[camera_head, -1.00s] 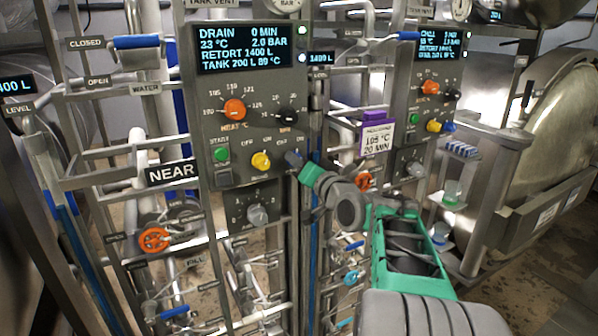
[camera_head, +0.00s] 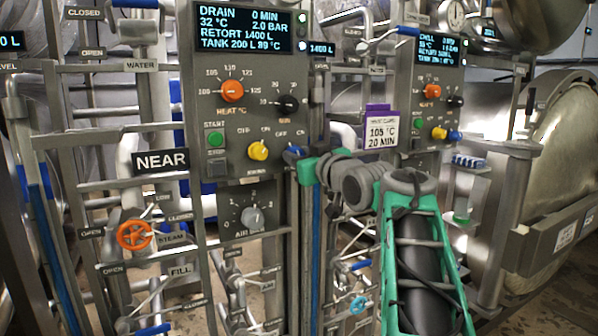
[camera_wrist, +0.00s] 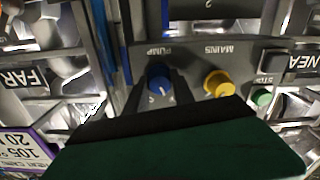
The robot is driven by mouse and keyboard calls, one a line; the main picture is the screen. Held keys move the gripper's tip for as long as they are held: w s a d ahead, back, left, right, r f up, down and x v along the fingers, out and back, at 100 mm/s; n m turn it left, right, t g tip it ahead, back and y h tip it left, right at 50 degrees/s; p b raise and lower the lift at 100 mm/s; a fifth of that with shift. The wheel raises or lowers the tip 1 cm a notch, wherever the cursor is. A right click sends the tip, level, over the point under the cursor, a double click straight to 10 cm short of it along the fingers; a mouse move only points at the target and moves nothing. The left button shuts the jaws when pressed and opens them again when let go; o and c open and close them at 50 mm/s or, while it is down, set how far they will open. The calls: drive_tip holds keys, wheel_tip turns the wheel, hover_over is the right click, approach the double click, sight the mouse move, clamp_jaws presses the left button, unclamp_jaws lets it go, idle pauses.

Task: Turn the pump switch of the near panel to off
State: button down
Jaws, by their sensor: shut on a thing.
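The near panel (camera_head: 232,190) is grey, with the NEAR sign (camera_head: 161,161) at its left. Its pump switch is a blue knob (camera_head: 293,152) at the panel's right edge, partly hidden by my gripper (camera_head: 301,161). In the wrist view the blue knob (camera_wrist: 158,75) sits under the upside-down PUMP label, between the dark fingers of my gripper (camera_wrist: 160,92), which are shut on it. A white mark shows on the knob; I cannot tell surely which setting it points to.
The yellow MAINS knob (camera_head: 258,151) is close left of the pump switch. A green START button (camera_head: 215,139), orange heat knob (camera_head: 232,91) and black knob (camera_head: 288,104) are nearby. The far panel (camera_head: 432,100) and a purple-topped card (camera_head: 381,130) stand to the right.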

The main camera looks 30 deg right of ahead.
drive_tip(key=shift+f+n+b, duration=0.1)
drive_tip(key=shift+n+b, duration=0.4)
drive_tip(key=c, duration=1.1)
unclamp_jaws()
drive_tip(key=shift+o, duration=0.2)
drive_tip(key=s+b, duration=0.1)
drive_tip(key=s, duration=0.6)
drive_tip(key=shift+s, duration=0.4)
